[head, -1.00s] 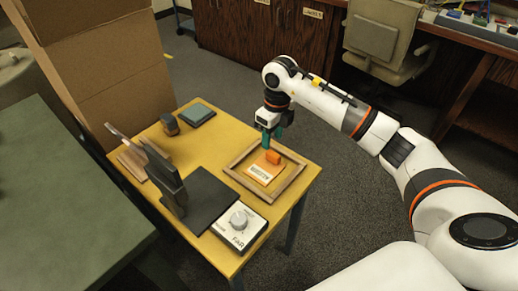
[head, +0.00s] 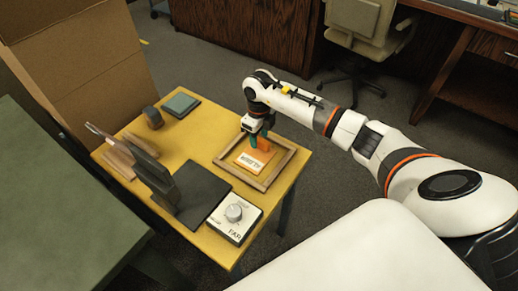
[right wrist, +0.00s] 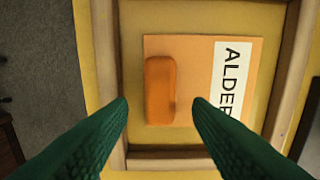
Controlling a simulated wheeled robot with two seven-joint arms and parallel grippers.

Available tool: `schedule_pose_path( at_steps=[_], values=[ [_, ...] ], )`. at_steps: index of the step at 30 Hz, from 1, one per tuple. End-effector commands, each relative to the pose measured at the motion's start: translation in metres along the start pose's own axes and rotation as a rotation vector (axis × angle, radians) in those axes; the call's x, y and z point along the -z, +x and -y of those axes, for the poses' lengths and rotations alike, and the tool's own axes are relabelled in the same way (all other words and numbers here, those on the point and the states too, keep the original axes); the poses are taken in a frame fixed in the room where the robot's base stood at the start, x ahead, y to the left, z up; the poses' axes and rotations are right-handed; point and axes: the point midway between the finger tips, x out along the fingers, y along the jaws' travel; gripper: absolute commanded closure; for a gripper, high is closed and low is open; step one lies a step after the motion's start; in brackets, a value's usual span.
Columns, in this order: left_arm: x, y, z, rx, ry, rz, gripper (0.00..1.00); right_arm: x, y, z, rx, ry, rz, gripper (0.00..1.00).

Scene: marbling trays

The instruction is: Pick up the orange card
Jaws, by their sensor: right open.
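The orange card (head: 254,162) lies flat inside a wooden-framed tray (head: 283,168) at the table's right side. It has a white label, partly legible as "ALDER" in the right wrist view, and a raised orange grip block (head: 263,145). The card also shows in the right wrist view (right wrist: 195,52), with the block (right wrist: 159,90) between the fingers in the picture. My right gripper (head: 262,136) is open, its green fingers (right wrist: 160,104) on either side of the block in that view. Whether they touch it cannot be told. My left gripper is not in view.
The yellow table (head: 135,190) also holds a white dial box (head: 234,220), a dark plate with upright panels (head: 205,195), a wooden rack (head: 118,162), a small dark block (head: 153,118) and a teal pad (head: 180,105). A cardboard box (head: 95,80) stands behind left.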

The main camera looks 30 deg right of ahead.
Motion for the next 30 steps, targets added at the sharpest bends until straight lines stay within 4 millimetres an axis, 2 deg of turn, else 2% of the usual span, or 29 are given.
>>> schedule_pose_path(
  at_steps=[4, 12, 18, 21, 30],
  values=[
    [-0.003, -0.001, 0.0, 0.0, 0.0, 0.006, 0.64, 0.0, 0.016, 0.001, 0.001, 0.001, 0.0, 0.55],
    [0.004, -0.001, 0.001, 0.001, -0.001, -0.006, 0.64, 0.0, 0.019, 0.0, 0.0, -0.001, -0.001, 0.55],
    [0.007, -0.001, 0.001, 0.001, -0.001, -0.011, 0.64, 0.0, 0.018, 0.0, 0.0, 0.0, -0.001, 0.87],
    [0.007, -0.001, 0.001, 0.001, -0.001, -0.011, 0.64, 0.0, 0.018, 0.0, 0.0, 0.0, -0.001, 1.0],
    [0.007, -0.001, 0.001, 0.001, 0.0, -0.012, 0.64, 0.001, 0.013, -0.001, -0.002, 0.0, -0.003, 1.0]
  ],
)
